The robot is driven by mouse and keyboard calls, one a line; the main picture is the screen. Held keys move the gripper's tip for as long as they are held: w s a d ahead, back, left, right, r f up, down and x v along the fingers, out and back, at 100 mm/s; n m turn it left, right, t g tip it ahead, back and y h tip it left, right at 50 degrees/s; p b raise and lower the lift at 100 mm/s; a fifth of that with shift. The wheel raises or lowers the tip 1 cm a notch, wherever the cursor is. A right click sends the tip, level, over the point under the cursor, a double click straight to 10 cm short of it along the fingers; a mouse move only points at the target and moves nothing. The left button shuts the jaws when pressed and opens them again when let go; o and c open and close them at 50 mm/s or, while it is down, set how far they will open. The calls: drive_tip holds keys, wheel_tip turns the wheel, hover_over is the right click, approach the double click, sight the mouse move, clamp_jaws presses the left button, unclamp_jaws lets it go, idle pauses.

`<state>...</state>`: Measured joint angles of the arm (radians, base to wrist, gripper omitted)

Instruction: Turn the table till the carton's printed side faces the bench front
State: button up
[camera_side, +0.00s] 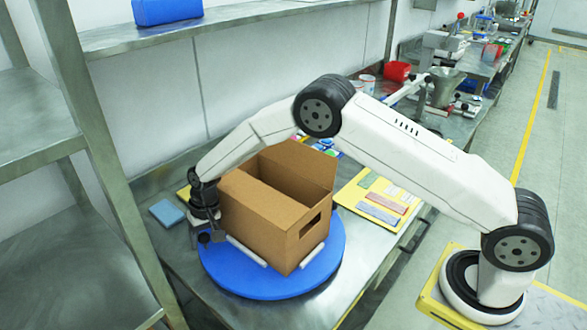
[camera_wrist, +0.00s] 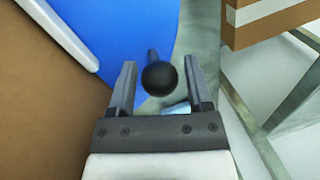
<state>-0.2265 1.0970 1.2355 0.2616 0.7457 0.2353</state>
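The brown open-topped carton (camera_side: 268,212) stands on the blue round table (camera_side: 275,287). A dark hand hole shows in its right face; I see no print on the faces visible in the side view. White strips lie on the table against the carton's foot. My gripper (camera_side: 207,238) is low at the table's left edge, beside the carton. In the wrist view my gripper (camera_wrist: 161,82) is open, with a black ball knob (camera_wrist: 160,78) on a stem between its fingers and gaps on both sides. The carton (camera_wrist: 40,100) fills the left, and the blue table (camera_wrist: 130,30) lies behind the knob.
A blue block (camera_side: 167,212) lies on the steel bench left of the table. A yellow board (camera_side: 375,200) with coloured strips lies to the right. Steel shelving (camera_side: 110,180) rises close on the left. A brown block with a white stripe (camera_wrist: 265,18) shows in the wrist view.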

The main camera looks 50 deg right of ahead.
clamp_jaws()
idle(1.2)
